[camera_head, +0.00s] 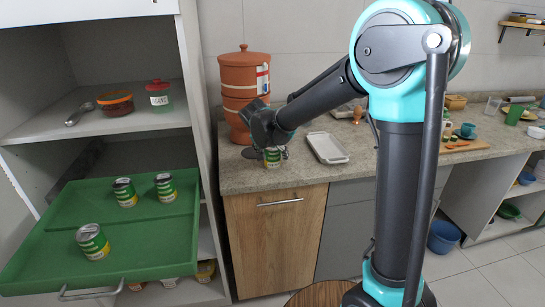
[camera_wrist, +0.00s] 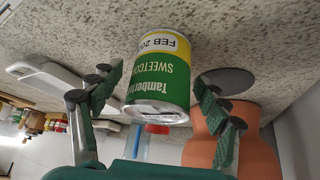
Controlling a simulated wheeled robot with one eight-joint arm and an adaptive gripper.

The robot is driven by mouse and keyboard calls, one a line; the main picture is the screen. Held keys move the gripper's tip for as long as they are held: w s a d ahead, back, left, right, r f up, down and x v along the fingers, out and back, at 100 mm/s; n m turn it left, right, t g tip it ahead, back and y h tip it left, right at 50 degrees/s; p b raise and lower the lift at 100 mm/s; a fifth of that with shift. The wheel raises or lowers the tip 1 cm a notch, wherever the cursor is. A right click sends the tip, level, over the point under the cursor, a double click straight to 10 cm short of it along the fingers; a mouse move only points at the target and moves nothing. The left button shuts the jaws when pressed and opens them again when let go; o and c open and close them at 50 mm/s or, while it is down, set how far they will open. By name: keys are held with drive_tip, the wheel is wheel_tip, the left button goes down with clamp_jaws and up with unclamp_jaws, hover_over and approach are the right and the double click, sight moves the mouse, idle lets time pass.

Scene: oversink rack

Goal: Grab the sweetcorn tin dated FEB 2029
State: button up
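A green and yellow sweetcorn tin (camera_head: 272,160) stands upright on the stone counter, partly covered by my gripper in the head view. In the wrist view this tin (camera_wrist: 158,85) appears upside down; its label reads SWEETCORN and "FEB 20", with the last digits too unclear to read. My gripper (camera_wrist: 160,88) is open, with one finger on each side of the tin and a gap visible on both sides. Three similar tins stand in the green pull-out tray: one front left (camera_head: 93,242), one at the back (camera_head: 124,192), one back right (camera_head: 166,187). Their dates are unreadable.
A terracotta water pot (camera_head: 244,92) stands just behind the tin, near a dark round disc (camera_wrist: 230,82). A white tray (camera_head: 327,148) lies to the right. The shelf holds a spoon, an orange-lidded container (camera_head: 115,103) and a jar (camera_head: 160,96). Cups and boards stand farther right.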

drive_tip(key=c, duration=1.3)
drive_tip(key=shift+r, duration=0.1)
drive_tip(key=shift+c, duration=0.2)
